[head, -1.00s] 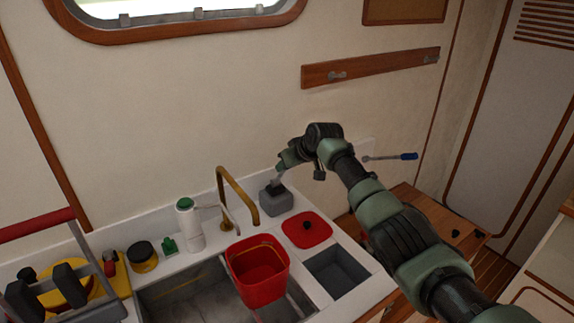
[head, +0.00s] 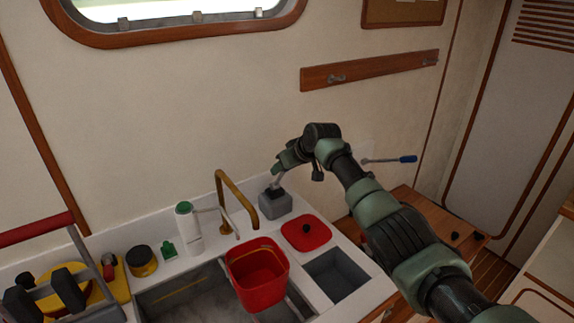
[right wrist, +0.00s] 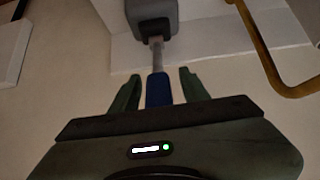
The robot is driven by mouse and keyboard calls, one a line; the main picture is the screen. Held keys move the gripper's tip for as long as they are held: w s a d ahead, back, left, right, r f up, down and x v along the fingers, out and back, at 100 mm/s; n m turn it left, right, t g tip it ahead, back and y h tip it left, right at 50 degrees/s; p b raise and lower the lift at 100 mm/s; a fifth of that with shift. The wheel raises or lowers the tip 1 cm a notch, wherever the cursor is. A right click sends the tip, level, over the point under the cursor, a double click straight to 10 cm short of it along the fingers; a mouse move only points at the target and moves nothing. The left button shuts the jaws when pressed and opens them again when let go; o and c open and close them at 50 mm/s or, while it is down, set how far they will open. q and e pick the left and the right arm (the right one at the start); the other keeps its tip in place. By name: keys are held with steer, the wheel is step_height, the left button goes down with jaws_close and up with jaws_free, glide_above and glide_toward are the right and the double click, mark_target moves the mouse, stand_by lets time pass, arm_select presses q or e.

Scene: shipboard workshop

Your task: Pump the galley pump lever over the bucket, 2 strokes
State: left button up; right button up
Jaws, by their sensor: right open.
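The galley pump (head: 275,203) is a grey block at the back of the sink counter. Its metal lever rises toward my right gripper (head: 277,169). In the right wrist view the lever's blue grip (right wrist: 158,92) lies between the two green fingers of my right gripper (right wrist: 157,88); they are open, with gaps visible on both sides. My left gripper is not in view.
A red lid (head: 306,233) lies on the counter beside a small square basin (head: 338,275). A white dispenser (head: 188,228) and a yellow-black tin (head: 141,260) stand left of the spout.

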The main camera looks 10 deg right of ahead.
steer(key=b+v, duration=0.1)
steer(key=v, duration=0.6)
steer(key=shift+s+r+b, duration=0.2)
steer(key=shift+b, duration=0.15)
